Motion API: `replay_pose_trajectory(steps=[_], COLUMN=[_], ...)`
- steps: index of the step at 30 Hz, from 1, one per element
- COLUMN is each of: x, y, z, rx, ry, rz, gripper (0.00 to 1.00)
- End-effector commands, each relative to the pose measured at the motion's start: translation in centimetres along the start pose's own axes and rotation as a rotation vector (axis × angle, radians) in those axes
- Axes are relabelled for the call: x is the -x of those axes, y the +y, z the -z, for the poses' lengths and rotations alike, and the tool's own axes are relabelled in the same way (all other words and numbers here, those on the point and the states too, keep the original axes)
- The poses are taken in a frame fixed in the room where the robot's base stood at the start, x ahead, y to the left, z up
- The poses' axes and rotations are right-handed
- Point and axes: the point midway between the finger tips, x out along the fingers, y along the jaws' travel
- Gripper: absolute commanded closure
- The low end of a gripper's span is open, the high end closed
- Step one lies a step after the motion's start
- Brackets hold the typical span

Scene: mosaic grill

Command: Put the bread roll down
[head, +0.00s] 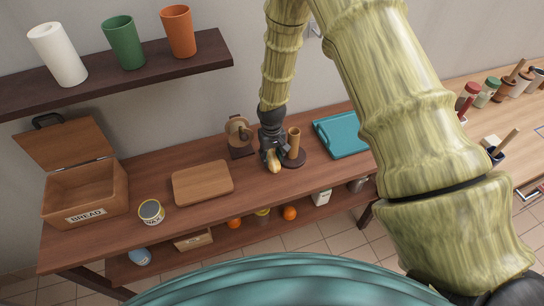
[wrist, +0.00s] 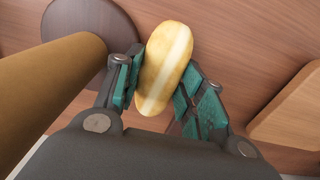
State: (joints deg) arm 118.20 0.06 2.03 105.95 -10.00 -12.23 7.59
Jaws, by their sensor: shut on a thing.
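The bread roll (wrist: 163,65) is pale golden and oblong with a lighter stripe down it. My gripper (wrist: 165,85) is shut on it, with a teal-padded finger on each side in the wrist view. In the head view the roll (head: 274,164) shows below my gripper (head: 270,153), over the wooden table (head: 255,190). I cannot tell whether the roll touches the tabletop or is held just above it.
A wooden post on a dark round base (head: 292,160) stands close beside my gripper. A cutting board (head: 202,183) lies to the left, with a can (head: 151,211) and an open bread box (head: 85,193) beyond. A teal tray (head: 342,134) lies to the right.

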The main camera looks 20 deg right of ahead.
Motion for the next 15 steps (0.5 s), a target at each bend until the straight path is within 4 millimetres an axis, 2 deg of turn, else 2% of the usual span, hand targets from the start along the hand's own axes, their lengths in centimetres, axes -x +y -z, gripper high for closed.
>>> replay_pose_trajectory(steps=[1, 4, 5, 7, 8, 15], x=[-0.65, -0.99, -0.92, -0.99, -1.01, -0.91], y=[-0.09, -0.11, -0.11, -0.11, -0.1, -0.09], z=[-0.3, -0.38, -0.4, -0.46, -0.49, -0.45], rx=[0.0, 0.001, 0.001, 0.001, 0.0, 0.0], ry=[-0.005, -0.007, -0.007, -0.008, -0.009, -0.008], rz=[0.001, 0.001, 0.001, 0.001, 0.001, 0.001], gripper=[0.84, 0.84, 0.55, 0.42, 0.39, 0.39])
